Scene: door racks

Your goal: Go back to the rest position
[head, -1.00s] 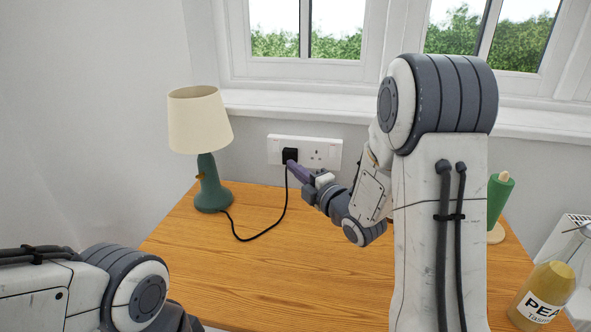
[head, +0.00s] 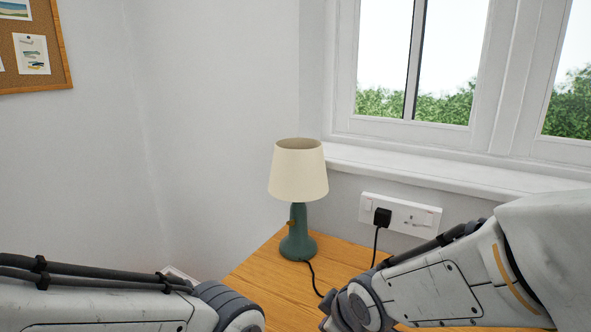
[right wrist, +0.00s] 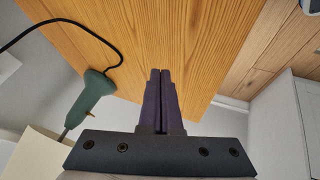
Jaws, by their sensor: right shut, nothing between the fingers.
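My right gripper (right wrist: 160,75) shows in the right wrist view with its two dark purple fingers together and nothing between them. It is over the wooden table, apart from the lamp. In the head view my right arm (head: 430,285) reaches in from the right, and its gripper is not visible there. My left arm (head: 110,305) lies along the lower left of the head view, and its gripper is out of frame. The black plug (head: 382,217) sits in the left socket of the white wall outlet (head: 425,216), with its cord hanging down.
A green lamp (head: 298,235) with a cream shade stands on the wooden table (head: 262,282); it also shows in the right wrist view (right wrist: 92,95). A window (head: 420,60) and sill are behind. A corkboard (head: 50,50) hangs at far left.

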